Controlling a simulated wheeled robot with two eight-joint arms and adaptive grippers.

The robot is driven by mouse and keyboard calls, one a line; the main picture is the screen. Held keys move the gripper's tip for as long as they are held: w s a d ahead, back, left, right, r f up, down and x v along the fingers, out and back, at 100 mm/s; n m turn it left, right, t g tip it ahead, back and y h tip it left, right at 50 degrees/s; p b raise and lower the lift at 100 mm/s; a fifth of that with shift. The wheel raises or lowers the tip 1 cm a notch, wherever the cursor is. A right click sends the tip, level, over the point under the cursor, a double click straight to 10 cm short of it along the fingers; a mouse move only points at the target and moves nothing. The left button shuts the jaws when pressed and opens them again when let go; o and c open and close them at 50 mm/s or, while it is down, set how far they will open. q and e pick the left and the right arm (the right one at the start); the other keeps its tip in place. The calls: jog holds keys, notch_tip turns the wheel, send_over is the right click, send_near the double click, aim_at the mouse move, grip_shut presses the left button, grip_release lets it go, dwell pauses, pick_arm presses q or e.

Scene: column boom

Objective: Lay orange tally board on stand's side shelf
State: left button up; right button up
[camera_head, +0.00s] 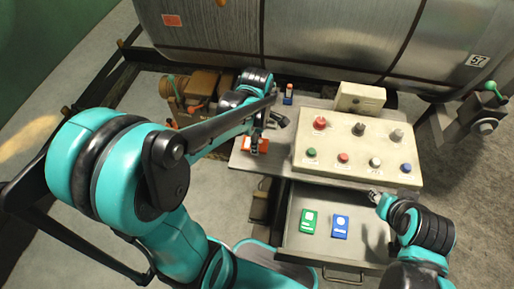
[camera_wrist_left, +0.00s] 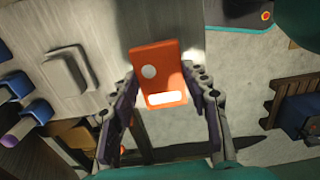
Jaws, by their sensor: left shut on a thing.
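The orange tally board (camera_head: 262,146) is at the left end of the stand's grey side shelf (camera_head: 243,167). The wrist view shows the board (camera_wrist_left: 159,74), with a white disc and a white strip, between the fingers of my left gripper (camera_wrist_left: 160,105). My left gripper (camera_head: 257,140) is shut on it. Part of the board overlaps the shelf (camera_wrist_left: 103,30) and part shows over the floor beyond its edge. I cannot tell whether it touches the shelf. My right gripper (camera_head: 376,197) is by the drawer's right side; its fingers are too small to read.
A control box (camera_head: 345,165) with several knobs stands right of the shelf. Below it, an open drawer (camera_head: 300,250) holds a green board (camera_head: 309,221) and a blue board (camera_head: 340,227). A large tank (camera_head: 340,40) lies behind.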

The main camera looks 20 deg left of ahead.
pick_arm(q)
notch_tip(320, 180, down, 4)
jog(key=shift+s+b, duration=0.1)
jog(key=shift+b, duration=0.85)
jog(key=shift+w, duration=0.2)
jog(key=shift+f, duration=0.2)
jog(key=o, duration=1)
jog(key=shift+r, duration=0.1)
jog(key=shift+o, duration=0.2)
